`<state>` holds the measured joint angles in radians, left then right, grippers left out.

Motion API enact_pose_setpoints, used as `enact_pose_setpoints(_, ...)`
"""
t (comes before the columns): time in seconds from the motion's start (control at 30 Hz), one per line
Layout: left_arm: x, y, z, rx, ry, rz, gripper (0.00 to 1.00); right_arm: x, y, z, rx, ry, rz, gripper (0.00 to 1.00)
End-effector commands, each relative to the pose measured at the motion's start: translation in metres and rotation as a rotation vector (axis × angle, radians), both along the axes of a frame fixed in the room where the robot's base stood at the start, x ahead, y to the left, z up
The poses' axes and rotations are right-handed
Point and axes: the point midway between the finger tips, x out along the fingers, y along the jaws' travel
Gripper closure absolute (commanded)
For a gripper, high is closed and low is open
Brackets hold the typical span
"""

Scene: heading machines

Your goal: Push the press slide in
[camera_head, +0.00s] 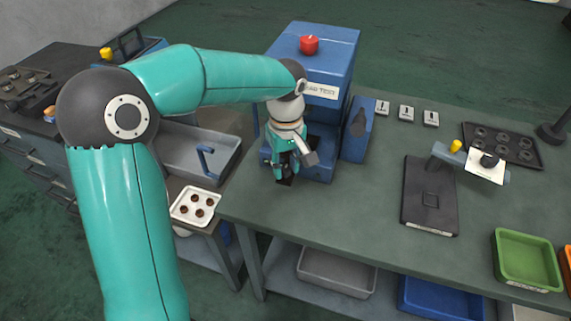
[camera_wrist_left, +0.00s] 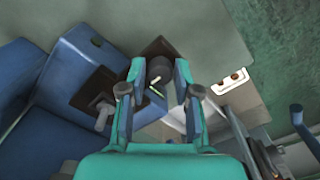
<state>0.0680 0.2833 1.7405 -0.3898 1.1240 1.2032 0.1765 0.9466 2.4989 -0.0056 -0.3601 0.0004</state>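The blue press (camera_head: 325,60) stands at the back left of the bench, with a red button (camera_head: 309,44) on top. My left gripper (camera_head: 285,178) points down in front of its lower opening. In the left wrist view the gripper (camera_wrist_left: 160,75) has its two teal fingers apart, with a dark round knob (camera_wrist_left: 159,68) between or just beyond their tips; contact cannot be told. The knob stands over a dark plate (camera_wrist_left: 155,48) at the press front, which looks like the slide. My gripper and arm hide most of the slide in the head view. My right gripper is out of view.
A white tray with dark round parts (camera_head: 195,206) sits left of the bench (camera_head: 350,215). A black fixture plate (camera_head: 430,195), a dark tray with round recesses (camera_head: 502,143) and a green bin (camera_head: 526,260) are to the right.

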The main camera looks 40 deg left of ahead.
Motion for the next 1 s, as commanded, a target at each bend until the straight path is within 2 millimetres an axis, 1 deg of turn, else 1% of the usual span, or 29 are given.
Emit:
enact_pose_setpoints(0.03, 0.0, 0.0, 0.0, 0.0, 0.0, 0.0, 0.55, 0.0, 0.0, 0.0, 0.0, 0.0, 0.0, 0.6)
enact_pose_setpoints(0.07, 0.0, 0.0, 0.0, 0.0, 0.0, 0.001, 0.51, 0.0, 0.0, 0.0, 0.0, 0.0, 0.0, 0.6)
enact_pose_setpoints(0.1, 0.0, 0.0, 0.0, 0.0, 0.0, 0.001, 0.48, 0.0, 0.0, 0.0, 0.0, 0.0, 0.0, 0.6)
enact_pose_setpoints(0.37, -0.001, 0.0, 0.0, 0.0, 0.0, 0.002, 0.48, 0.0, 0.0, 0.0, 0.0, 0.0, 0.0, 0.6)
enact_pose_setpoints(0.47, 0.0, 0.0, 0.004, 0.0, -0.002, 0.002, 0.48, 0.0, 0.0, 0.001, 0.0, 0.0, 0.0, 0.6)
enact_pose_setpoints(0.53, 0.0, 0.0, 0.01, 0.0, -0.002, 0.002, 0.48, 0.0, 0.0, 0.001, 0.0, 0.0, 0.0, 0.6)
enact_pose_setpoints(0.67, 0.001, 0.0, 0.029, 0.0, -0.004, 0.001, 0.48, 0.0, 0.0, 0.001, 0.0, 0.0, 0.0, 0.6)
enact_pose_setpoints(0.9, 0.001, 0.001, 0.077, 0.0, -0.005, 0.003, 0.48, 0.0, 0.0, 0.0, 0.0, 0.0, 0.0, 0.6)
enact_pose_setpoints(1.0, 0.001, 0.001, 0.095, -0.001, -0.005, 0.002, 0.48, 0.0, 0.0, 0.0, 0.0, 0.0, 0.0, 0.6)
